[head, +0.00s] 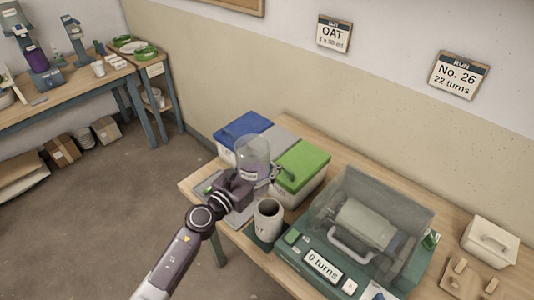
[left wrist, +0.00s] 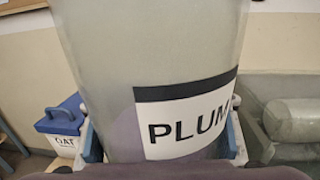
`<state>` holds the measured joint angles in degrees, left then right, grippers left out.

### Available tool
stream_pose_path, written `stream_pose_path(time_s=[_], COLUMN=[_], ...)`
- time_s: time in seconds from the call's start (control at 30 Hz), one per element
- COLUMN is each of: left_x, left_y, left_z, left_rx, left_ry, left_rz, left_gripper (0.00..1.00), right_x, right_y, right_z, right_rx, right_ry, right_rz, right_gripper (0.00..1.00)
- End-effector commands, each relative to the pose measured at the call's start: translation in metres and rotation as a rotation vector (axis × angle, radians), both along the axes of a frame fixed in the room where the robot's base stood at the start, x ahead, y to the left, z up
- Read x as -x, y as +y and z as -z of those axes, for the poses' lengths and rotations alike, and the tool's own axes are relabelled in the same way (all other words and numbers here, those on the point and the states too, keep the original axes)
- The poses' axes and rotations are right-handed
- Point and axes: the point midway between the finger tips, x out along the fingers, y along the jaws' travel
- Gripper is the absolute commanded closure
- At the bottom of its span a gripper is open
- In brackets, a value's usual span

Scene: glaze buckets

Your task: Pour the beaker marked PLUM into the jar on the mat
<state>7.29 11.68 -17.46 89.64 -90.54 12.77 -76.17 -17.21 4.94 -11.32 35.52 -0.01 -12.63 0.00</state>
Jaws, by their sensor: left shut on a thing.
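The clear PLUM beaker (head: 253,152) is held above the table by my left gripper (head: 247,180). Its PLUM label fills much of the left wrist view (left wrist: 190,122), with a purplish content low behind it. There the beaker looks nearly upright, and the fingers close on both its sides. The pale jar (head: 268,222) stands upright, with an open dark mouth, on the dark green mat (head: 257,243), just in front and to the right of the beaker. My right gripper does not show.
Behind the beaker are a blue-lidded bin (head: 243,130), marked OAT in the left wrist view (left wrist: 62,122), and a green-lidded bin (head: 302,165). A machine with a clear cover (head: 385,205) and a "0 turns" display stands right of the jar. A grey tray (head: 240,217) lies left.

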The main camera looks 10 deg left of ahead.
Motion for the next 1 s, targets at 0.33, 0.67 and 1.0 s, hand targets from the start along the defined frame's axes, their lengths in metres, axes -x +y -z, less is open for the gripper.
stream_pose_path(time_s=[0.33,0.67,1.0], left_x=[-0.005,-0.006,-0.018], left_y=[-0.001,0.001,0.022], left_z=[0.015,0.037,0.035], left_rx=[0.003,-0.018,-0.257], left_ry=[-0.001,-0.015,-0.149], left_rz=[0.007,0.007,0.007], left_gripper=[1.0,1.0,1.0], right_x=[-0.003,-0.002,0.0], right_y=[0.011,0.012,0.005], right_z=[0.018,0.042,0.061], right_rx=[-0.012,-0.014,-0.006], right_ry=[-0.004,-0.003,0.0], right_rz=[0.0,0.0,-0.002], right_gripper=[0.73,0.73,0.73])
